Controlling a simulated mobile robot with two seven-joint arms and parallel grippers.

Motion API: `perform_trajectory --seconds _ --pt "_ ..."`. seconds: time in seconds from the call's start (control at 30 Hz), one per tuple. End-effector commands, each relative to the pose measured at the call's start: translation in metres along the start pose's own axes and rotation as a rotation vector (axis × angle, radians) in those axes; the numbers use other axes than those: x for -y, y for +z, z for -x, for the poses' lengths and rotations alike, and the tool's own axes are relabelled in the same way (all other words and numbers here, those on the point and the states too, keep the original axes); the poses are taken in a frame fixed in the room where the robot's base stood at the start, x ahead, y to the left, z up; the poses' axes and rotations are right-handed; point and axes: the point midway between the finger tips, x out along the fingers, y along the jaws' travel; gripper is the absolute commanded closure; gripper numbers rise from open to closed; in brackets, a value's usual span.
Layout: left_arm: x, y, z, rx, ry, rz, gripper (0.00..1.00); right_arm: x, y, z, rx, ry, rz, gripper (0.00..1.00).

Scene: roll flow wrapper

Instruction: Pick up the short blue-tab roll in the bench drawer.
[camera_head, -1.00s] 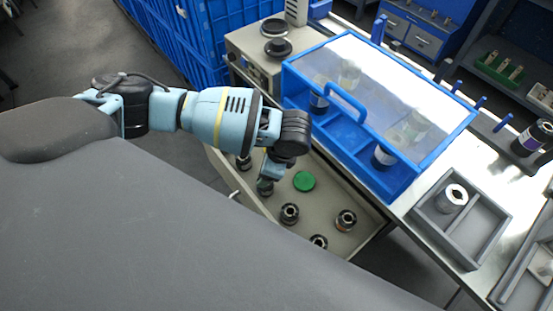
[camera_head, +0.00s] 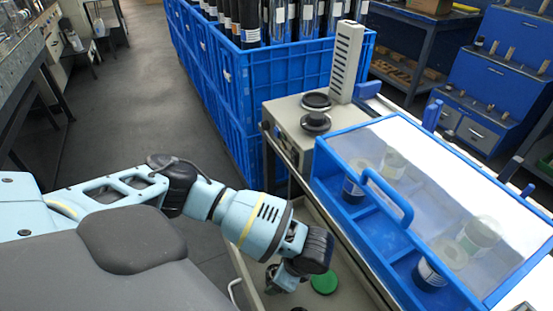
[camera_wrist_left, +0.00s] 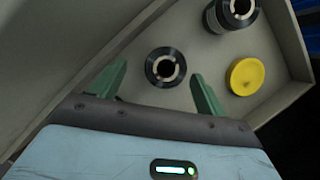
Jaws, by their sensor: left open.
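My left gripper (camera_head: 273,284) reaches down into the open bench drawer (camera_head: 346,299). In the left wrist view its green fingers (camera_wrist_left: 160,70) are open and empty. A dark roll with a pale core (camera_wrist_left: 165,67) stands on the drawer floor (camera_wrist_left: 207,62), seen from above between the fingertips, with gaps on both sides. A second dark roll (camera_wrist_left: 238,12) stands farther along, near the drawer wall. No blue tab can be made out on either roll. My right gripper is not in view.
A yellow disc (camera_wrist_left: 249,76) lies right of the fingers in the wrist view; a green disc (camera_head: 323,281) lies in the drawer in the head view. A blue-framed clear-lidded box (camera_head: 408,215) and a grey machine (camera_head: 290,125) stand on the bench. Blue crates (camera_head: 235,100) stand behind.

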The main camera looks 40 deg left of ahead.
Motion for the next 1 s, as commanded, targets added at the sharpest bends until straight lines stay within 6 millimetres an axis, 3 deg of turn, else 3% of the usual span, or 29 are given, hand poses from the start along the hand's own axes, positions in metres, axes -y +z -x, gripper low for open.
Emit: perform_trajectory --seconds 0.23,0.53,0.87,1.0 --pt "0.002 0.000 -0.010 0.000 0.000 0.001 0.25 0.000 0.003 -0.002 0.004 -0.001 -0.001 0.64" --pt "0.007 0.001 -0.050 0.001 0.001 0.000 0.25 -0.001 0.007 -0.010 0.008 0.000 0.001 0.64" --pt "0.007 0.002 -0.055 -0.001 -0.001 0.001 0.25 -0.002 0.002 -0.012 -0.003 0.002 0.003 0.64" --pt "0.007 0.001 -0.055 -0.001 -0.001 0.001 0.44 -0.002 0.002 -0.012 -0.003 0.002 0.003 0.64"
